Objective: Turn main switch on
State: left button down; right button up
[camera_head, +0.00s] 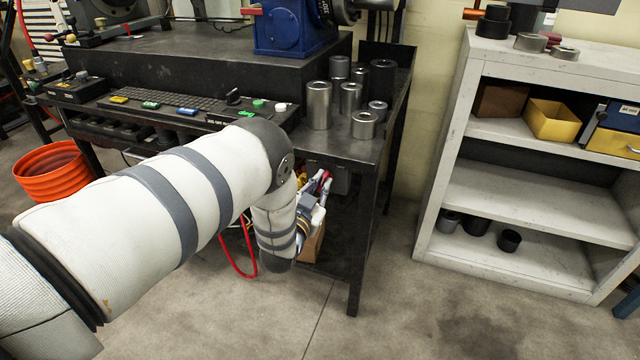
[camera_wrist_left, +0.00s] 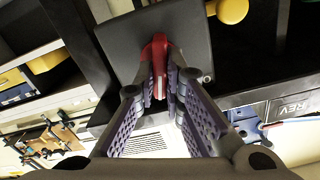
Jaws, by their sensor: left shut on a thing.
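A red switch handle (camera_wrist_left: 158,55) stands out from the face of a dark box (camera_wrist_left: 125,42) in the left wrist view. My left gripper (camera_wrist_left: 160,88) has its two fingers closed on the handle from both sides. In the head view my left arm reaches in from the left and bends down in front of the bench, and my left gripper (camera_head: 320,192) is partly hidden by the wrist near the dark switch box (camera_head: 341,181) under the bench top. The switch's on or off position cannot be told. My right gripper is not in view.
The dark bench (camera_head: 372,150) carries several metal cylinders (camera_head: 318,105) and a row of coloured buttons. A white shelf (camera_head: 520,190) stands to the right, and an orange bucket (camera_head: 52,175) to the left. The floor between bench and shelf is clear.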

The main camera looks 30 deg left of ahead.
pick_arm(q)
jog(key=m, duration=0.5)
jog(key=shift+d+f+m, duration=0.15)
jog(key=shift+f+m, duration=0.1)
jog(key=shift+m, duration=0.05)
jog(key=shift+s, duration=0.1)
dwell(0.4)
jog(key=c, duration=1.7)
grip_release()
jog(key=shift+r, duration=0.1)
jog(key=v, duration=1.2)
